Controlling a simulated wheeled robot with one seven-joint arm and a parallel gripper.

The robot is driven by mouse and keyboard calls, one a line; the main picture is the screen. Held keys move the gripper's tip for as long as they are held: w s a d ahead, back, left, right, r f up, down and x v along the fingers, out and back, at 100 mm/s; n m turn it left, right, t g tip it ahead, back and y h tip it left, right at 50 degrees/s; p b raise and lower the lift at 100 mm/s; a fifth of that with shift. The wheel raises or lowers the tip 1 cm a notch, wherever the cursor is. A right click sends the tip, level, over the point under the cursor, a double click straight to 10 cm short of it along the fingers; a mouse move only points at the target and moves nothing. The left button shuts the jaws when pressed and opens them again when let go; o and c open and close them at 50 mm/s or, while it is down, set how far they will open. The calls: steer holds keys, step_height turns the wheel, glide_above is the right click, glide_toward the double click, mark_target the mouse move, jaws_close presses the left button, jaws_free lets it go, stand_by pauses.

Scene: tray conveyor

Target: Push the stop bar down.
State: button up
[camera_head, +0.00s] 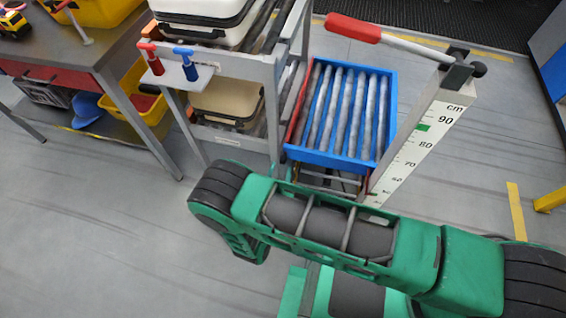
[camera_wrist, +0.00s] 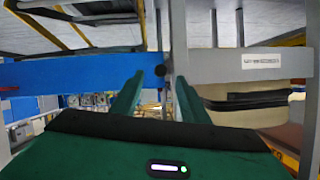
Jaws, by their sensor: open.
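The stop bar (camera_head: 400,45) is a grey rod with a red grip at its left end. It runs from a dark pivot (camera_head: 458,70) at the top of a white post (camera_head: 415,135) marked in cm. In the head view the bar extends to the upper left, over the far end of the roller conveyor (camera_head: 340,158). My gripper (camera_wrist: 157,95) shows in the wrist view with two green fingers apart and nothing between them. A blue beam (camera_wrist: 60,75) and grey frame post lie beyond the fingers. I cannot make out the stop bar in the wrist view.
A grey rack (camera_head: 235,65) with cases stands left of the conveyor, with red and blue handles (camera_head: 187,62) on its near side. A workbench (camera_head: 85,50) with yellow bins is at the far left. The floor at the right is mostly clear.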

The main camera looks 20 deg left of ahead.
mark_target(283, 162)
steer(key=shift+x, duration=2.4)
